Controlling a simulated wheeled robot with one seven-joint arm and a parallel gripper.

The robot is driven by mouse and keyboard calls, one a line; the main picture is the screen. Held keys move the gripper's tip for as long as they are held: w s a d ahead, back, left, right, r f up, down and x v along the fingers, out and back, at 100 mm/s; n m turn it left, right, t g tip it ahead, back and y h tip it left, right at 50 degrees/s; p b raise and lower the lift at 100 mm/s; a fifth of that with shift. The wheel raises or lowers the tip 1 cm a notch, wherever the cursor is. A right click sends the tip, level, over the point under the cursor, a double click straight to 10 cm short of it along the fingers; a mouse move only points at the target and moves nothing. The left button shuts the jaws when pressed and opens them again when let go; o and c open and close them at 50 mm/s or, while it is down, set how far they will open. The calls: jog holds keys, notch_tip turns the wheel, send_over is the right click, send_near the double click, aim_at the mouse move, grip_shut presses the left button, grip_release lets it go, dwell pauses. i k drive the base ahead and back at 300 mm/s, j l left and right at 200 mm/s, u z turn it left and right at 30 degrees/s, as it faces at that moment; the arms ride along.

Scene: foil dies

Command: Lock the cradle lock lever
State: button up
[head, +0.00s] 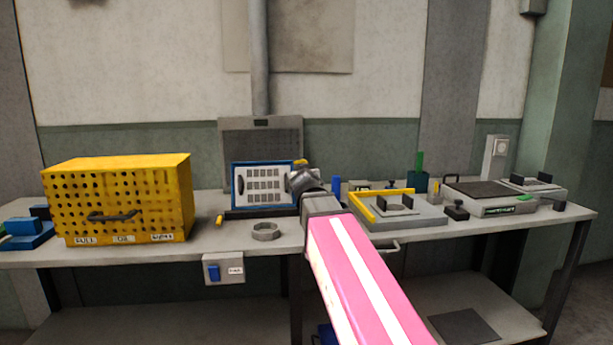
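A blue-framed panel (234,187) with a pale slotted plate (265,185) stands tilted up on a dark base at the middle of the bench, and looks like the die in its cradle. A small yellow handle (219,220) sticks up at the left end of that base; it may be the lock lever. Another small yellow piece (300,162) shows at the panel's upper right corner, just behind the grey end of my arm. My gripper is around that grey end (303,180), in front of the panel's right edge. Its fingers cannot be made out, and contact is unclear.
A yellow perforated cabinet (125,195) stands at left. A grey hex ring (266,231) lies in front of the panel. A grey plate with a yellow angle fence (425,215) and a flat scale-like device (490,205) are at right.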

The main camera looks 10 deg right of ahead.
aim_at(220, 216)
jog(key=k+j, duration=0.15)
jog(key=k, duration=0.35)
jog(key=k+j, duration=0.15)
jog(key=k, duration=0.35)
